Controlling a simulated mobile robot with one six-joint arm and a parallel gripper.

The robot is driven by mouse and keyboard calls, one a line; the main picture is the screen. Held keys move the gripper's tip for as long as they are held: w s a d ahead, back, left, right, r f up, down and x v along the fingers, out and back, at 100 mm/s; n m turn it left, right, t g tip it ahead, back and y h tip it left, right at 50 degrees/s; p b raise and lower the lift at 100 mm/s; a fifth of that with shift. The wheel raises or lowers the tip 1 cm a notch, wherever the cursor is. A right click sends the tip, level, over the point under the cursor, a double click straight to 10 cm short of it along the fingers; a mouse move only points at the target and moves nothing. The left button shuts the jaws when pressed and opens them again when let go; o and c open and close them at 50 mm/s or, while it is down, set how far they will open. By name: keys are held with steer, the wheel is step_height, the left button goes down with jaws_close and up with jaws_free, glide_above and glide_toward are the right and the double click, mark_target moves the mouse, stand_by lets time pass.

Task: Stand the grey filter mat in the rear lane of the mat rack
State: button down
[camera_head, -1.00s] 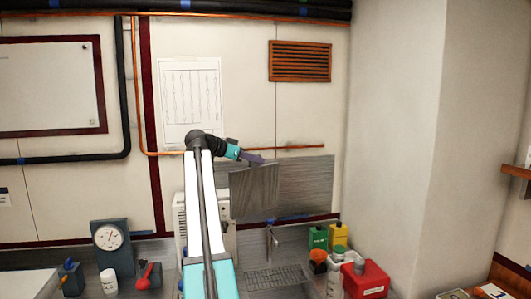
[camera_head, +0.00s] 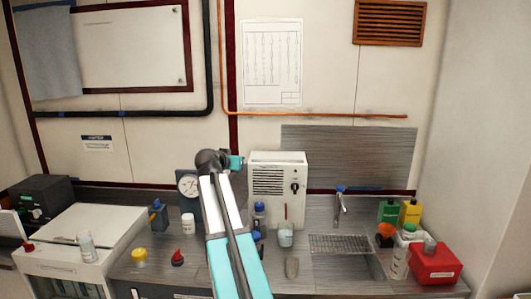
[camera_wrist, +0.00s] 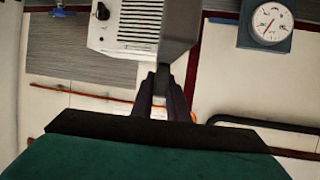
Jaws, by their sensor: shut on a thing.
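My gripper (camera_wrist: 165,97) shows in the wrist view, its two dark fingers shut on a narrow grey piece (camera_wrist: 160,82), which I take to be the grey filter mat seen nearly edge-on. Beyond it a plain grey face runs upward in the picture; I cannot tell whether it is the mat or the cabinet's side. In the head view only the teal wrist shows, beside the left edge of the white cabinet; the fingers and mat are hidden behind my arm. I cannot make out the mat rack or its rear lane.
The white grilled cabinet (camera_head: 278,190) stands on the counter close to my wrist. A gauge (camera_head: 188,187) stands left of it. Bottles and a beaker (camera_head: 286,236) stand in front.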

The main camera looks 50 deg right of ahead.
steer(key=w+a+f+n+t+y+b, duration=0.1)
steer(key=w+a+f+n+t+y, duration=0.2)
steer(key=a, duration=0.9)
steer(key=w+a+f+n+t+y+b, duration=0.1)
steer(key=w+a+f+n+t+y, duration=0.2)
steer(key=a, duration=1)
steer(key=w+a+f+n+t+y+b, duration=0.1)
steer(key=w+a+f+n+y, duration=0.25)
steer(key=a, duration=0.85)
steer(key=a+f+n+y+b, duration=0.2)
steer(key=a+f+b, duration=0.3)
steer(key=a, duration=0.8)
step_height(320, 180, down, 3)
steer(key=shift+s+a+n+b, duration=0.25)
steer(key=shift+s+n+b, duration=0.1)
steer(key=shift+s+n, duration=0.1)
steer(key=shift+y, duration=0.25)
